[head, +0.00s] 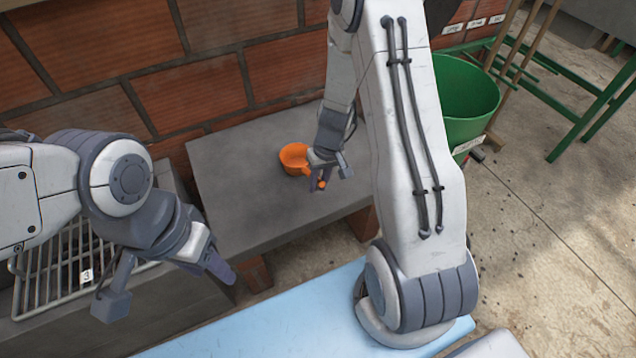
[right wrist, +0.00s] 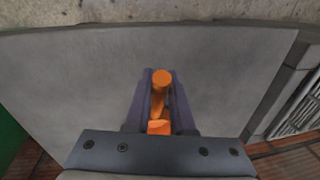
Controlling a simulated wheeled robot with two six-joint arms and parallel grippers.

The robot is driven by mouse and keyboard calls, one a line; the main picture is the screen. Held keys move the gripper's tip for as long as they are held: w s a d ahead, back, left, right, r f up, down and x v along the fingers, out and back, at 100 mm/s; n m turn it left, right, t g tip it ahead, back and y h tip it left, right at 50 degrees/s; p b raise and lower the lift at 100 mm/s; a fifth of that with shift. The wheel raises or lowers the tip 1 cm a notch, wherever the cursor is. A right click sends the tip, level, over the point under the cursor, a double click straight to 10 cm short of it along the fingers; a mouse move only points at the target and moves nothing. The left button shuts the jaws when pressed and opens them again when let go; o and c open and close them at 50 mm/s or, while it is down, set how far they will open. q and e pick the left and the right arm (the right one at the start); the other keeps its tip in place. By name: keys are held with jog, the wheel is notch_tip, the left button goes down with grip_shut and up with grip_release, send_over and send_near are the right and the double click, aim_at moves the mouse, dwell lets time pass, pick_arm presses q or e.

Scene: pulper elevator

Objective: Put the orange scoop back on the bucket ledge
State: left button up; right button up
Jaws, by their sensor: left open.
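The orange scoop (head: 293,160) is over the grey slab ledge (head: 235,190) against the brick wall, its cup to the left of my right gripper. I cannot tell whether it touches the slab. My right gripper (head: 320,184) is shut on the scoop's handle. The right wrist view shows the handle (right wrist: 161,80) between the two fingers (right wrist: 161,98), with the slab (right wrist: 80,80) behind. My left gripper (head: 170,285) is open and empty at the lower left, near the slab's front left corner and apart from the scoop.
A green bucket (head: 462,100) stands right of the slab, partly behind my right arm. A metal grate (head: 65,265) with a "3" tag lies at the left. A green-framed table (head: 560,85) stands at the back right. Concrete floor (head: 550,230) is open on the right.

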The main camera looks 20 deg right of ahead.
jog(key=o, duration=0.4)
jog(key=shift+r, duration=0.1)
jog(key=shift+r+p, duration=0.3)
jog(key=shift+p, duration=0.1)
notch_tip(320, 180, up, 11)
jog(key=d+p, duration=0.2)
jog(key=p, duration=0.2)
jog(key=s+a+r+n, duration=0.2)
jog(key=s+a+r, duration=0.15)
jog(key=a, duration=0.35)
jog(key=s+a+r+n, duration=0.2)
jog(key=s+a+r, duration=0.1)
jog(key=a+r, duration=0.25)
jog(key=s+a+r+n, duration=0.1)
jog(key=s+a, duration=0.1)
jog(key=s, duration=0.3)
jog(key=s+a+r+n, duration=0.1)
jog(key=s+a+r, duration=0.1)
jog(key=s, duration=0.3)
jog(key=s+a+r+n, duration=0.2)
jog(key=s+a, duration=0.1)
jog(key=s, duration=0.2)
jog(key=shift+s+r+h, duration=0.1)
jog(key=shift+r+h, duration=0.1)
jog(key=shift+h, duration=0.2)
